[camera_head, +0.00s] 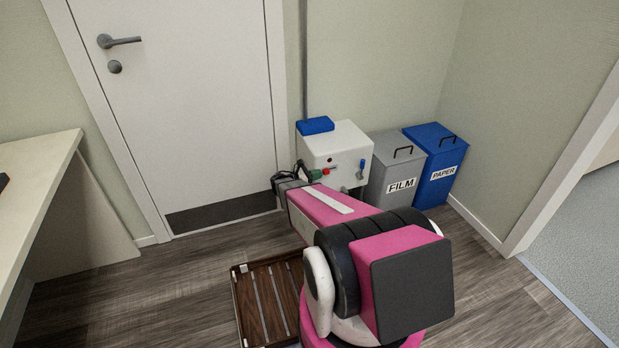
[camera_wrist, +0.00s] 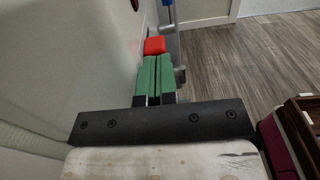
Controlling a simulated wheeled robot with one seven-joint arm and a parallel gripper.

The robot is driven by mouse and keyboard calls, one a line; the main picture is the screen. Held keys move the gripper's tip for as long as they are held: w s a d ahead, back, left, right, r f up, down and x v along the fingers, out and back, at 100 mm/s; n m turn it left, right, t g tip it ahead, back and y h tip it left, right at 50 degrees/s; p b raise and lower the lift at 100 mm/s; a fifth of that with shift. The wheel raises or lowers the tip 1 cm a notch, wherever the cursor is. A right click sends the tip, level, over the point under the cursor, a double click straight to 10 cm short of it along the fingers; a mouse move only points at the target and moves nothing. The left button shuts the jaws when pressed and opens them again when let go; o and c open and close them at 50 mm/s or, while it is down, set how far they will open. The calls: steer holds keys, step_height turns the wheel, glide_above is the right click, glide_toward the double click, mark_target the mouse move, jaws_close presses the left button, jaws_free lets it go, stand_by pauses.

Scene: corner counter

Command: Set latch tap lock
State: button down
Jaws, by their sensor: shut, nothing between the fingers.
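A white box (camera_head: 345,144) stands against the wall beside the door. Its front carries a small red part (camera_head: 326,171) and a blue lever (camera_head: 362,165) further right. My gripper (camera_head: 317,175) is at the left of the box front, by the red part. In the wrist view my green fingers (camera_wrist: 157,62) are together with nothing between them. The red part (camera_wrist: 155,45) is just beyond their tips; I cannot tell whether they touch. A grey metal bar (camera_wrist: 174,48) runs beside the fingers on the right, with the blue piece (camera_wrist: 167,4) beyond it.
A brown slatted crate (camera_head: 238,300) is on the floor near my arm. A counter (camera_head: 40,160) is at the left.

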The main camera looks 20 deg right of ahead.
mark_target(324, 173)
steer(key=shift+d, duration=0.3)
steer(key=shift+d, duration=0.1)
steer(key=shift+d, duration=1.2)
steer(key=a, duration=1.4)
steer(key=shift+s, duration=0.2)
